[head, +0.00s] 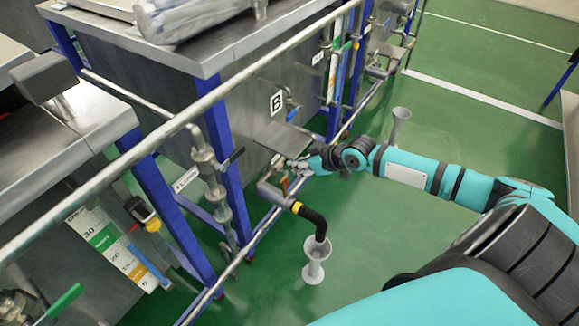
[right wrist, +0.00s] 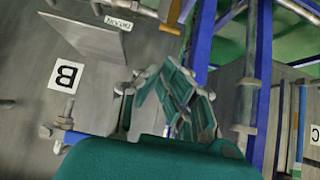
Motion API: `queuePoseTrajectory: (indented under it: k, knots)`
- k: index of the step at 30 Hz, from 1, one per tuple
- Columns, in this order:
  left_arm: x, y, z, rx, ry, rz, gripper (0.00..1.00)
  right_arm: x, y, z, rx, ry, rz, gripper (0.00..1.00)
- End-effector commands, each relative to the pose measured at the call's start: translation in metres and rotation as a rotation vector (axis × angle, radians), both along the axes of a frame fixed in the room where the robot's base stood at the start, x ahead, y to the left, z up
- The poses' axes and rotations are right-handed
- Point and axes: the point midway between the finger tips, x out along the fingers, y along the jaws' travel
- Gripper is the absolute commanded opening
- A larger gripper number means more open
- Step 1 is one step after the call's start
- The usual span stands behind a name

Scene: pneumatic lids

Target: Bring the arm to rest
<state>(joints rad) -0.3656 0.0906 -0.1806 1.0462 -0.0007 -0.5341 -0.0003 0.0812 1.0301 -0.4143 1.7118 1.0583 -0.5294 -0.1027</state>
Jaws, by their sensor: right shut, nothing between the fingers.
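My right arm, teal with dark joints, reaches in from the lower right of the head view toward the metal tank marked B (head: 262,75). Its gripper (head: 296,168) is beside the tank's front, just below a flat grey plate (head: 280,138). In the right wrist view the teal gripper fingers (right wrist: 172,88) are shut with nothing between them. The grey plate (right wrist: 85,38) and the B label (right wrist: 66,77) show to the left of the fingers there. I cannot tell whether the gripper touches the plate or pipes. My left gripper is not in view.
A pipe valve with a black hose (head: 313,217) hangs over a grey funnel (head: 316,262) near the gripper. Blue posts (head: 222,150) and a long rail (head: 170,128) line the tanks. Another funnel (head: 399,124) stands behind my arm. Green floor (head: 450,110) is free beyond it.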

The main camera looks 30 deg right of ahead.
Motion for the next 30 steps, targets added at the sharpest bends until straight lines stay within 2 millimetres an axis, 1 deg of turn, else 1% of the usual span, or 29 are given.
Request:
queuePoseTrajectory:
  k: [1, 5, 22, 25, 28, 29, 30]
  knots:
    - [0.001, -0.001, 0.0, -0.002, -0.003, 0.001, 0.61, -0.003, -0.001, 0.003, -0.001, 0.001, 0.002, 0.0]
    - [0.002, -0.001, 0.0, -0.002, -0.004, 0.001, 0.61, -0.007, -0.002, 0.006, 0.001, 0.001, 0.001, 0.0]
    - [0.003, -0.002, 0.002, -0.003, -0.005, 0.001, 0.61, -0.007, -0.002, 0.008, 0.001, 0.001, 0.001, 0.0]
    - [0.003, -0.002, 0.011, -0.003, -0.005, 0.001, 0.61, -0.007, -0.002, 0.017, 0.001, 0.0, 0.001, 0.0]
    - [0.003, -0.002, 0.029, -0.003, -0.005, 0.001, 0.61, -0.007, -0.002, 0.036, 0.001, -0.001, 0.001, 0.0]
    - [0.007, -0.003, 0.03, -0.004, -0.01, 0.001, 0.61, -0.011, 0.006, 0.028, 0.006, 0.011, 0.01, 0.0]
    - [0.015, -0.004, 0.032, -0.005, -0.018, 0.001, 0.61, -0.02, 0.021, 0.014, 0.007, 0.031, 0.032, 0.0]
